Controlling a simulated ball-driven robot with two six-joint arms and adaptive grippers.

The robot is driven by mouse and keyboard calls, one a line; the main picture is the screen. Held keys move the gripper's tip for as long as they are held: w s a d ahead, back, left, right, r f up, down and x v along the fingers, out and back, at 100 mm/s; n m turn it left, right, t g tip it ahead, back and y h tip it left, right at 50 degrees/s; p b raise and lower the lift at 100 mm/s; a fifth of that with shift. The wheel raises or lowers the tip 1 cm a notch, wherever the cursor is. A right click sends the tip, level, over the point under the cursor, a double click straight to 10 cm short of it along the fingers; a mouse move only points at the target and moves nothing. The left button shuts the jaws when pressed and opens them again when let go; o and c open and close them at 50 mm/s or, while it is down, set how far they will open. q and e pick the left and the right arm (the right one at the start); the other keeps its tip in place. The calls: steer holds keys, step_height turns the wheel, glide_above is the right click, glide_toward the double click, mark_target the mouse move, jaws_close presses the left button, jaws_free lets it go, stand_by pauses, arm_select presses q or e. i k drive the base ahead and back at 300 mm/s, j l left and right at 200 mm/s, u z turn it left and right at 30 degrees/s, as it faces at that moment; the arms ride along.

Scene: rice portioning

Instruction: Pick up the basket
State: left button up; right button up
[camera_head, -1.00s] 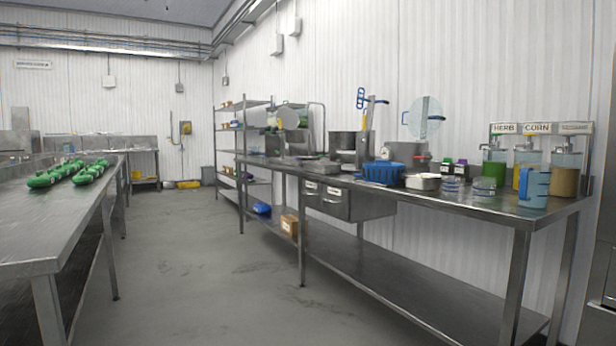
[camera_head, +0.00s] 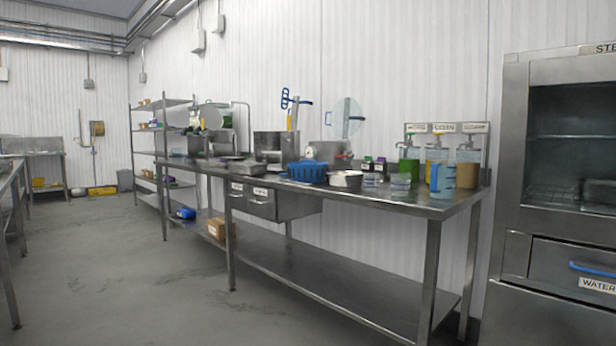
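A blue basket (camera_head: 307,172) with slotted sides stands upright on the steel worktable (camera_head: 400,203), near its front edge. Just right of it is a round steel bowl (camera_head: 345,180), and steel pots are behind it. The basket is some distance ahead of me. A smaller blue item (camera_head: 186,213) lies on the lower shelf at the left; I cannot tell what it is. Neither of my grippers shows in the head view.
Jars and dispensers (camera_head: 438,160) and a blue-handled jug (camera_head: 442,180) stand at the table's right end. A steel steamer cabinet (camera_head: 515,200) is at the right. Another table (camera_head: 12,190) is at the left edge. The grey floor between is clear.

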mark_target(309, 171)
steer(key=i+u, duration=0.2)
steer(key=i, duration=0.75)
steer(key=i+u, duration=0.2)
steer(key=i, duration=0.75)
